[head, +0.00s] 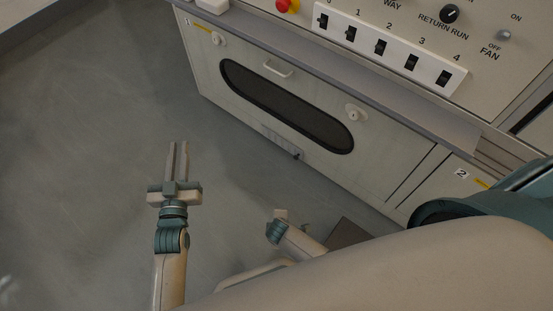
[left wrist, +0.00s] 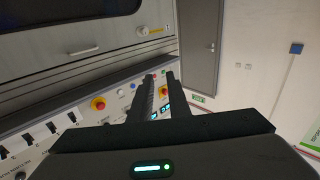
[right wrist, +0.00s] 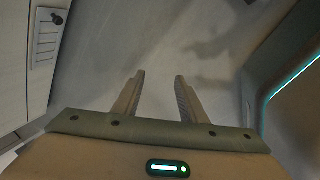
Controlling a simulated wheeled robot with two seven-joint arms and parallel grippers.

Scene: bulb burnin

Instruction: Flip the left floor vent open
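A pale slotted vent plate (head: 278,139) sits low on the cabinet front, just above the floor, with a small dark knob (head: 297,156) at its right end. The slotted plate (right wrist: 45,45) and knob (right wrist: 55,18) also show at the upper left of the right wrist view. I cannot tell whether its flap is hinged open. My left gripper (head: 178,145) is open and empty, held out left of the vent and apart from it. It also shows in the left wrist view (left wrist: 161,76). My right gripper (right wrist: 158,75) is open and empty over the floor.
The cabinet has a long dark window (head: 285,105), a handle (head: 278,69) and round latches (head: 353,113). A ledge carries a switch strip (head: 385,46) and a red knob (head: 286,5). The grey floor (head: 90,130) at the left is clear.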

